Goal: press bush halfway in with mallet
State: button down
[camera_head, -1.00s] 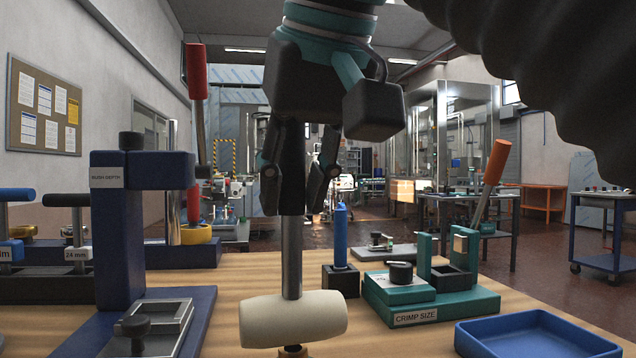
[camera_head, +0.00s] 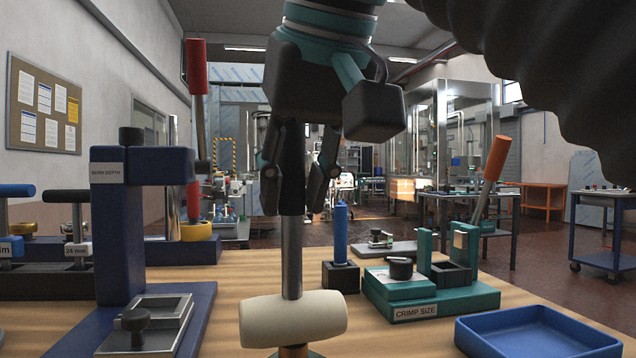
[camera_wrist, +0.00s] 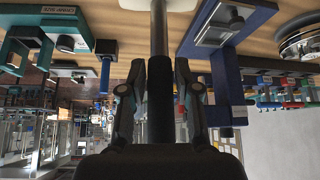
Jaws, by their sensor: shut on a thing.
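The mallet has a white head (camera_head: 293,319), a steel shaft (camera_head: 291,255) and a dark grip. My gripper (camera_head: 297,195) is shut on the grip, with the shaft hanging upright and the head lying level at the bottom. In the wrist view the dark grip (camera_wrist: 160,100) sits between my fingers, and an edge of the head (camera_wrist: 157,4) shows at the top. A small copper-coloured piece (camera_head: 294,351), perhaps the bush, shows just under the head. The head hides most of it, so I cannot tell whether they touch or how deep it sits.
A blue press labelled for bush depth (camera_head: 110,235) stands left of the mallet. A teal crimp size fixture (camera_head: 430,302) and a blue tray (camera_head: 540,333) are at the right. A dark block with a blue pin (camera_head: 341,276) stands close behind the mallet. Bare wood lies right of the head.

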aim_at(296, 133)
jog(key=shift+f+b, duration=0.4)
jog(key=shift+f, duration=0.15)
dwell(0.8)
jog(key=shift+r, duration=0.15)
dwell(0.7)
jog(key=shift+r+p, duration=2.5)
jog(key=shift+p, duration=0.35)
jog(key=shift+f, duration=0.2)
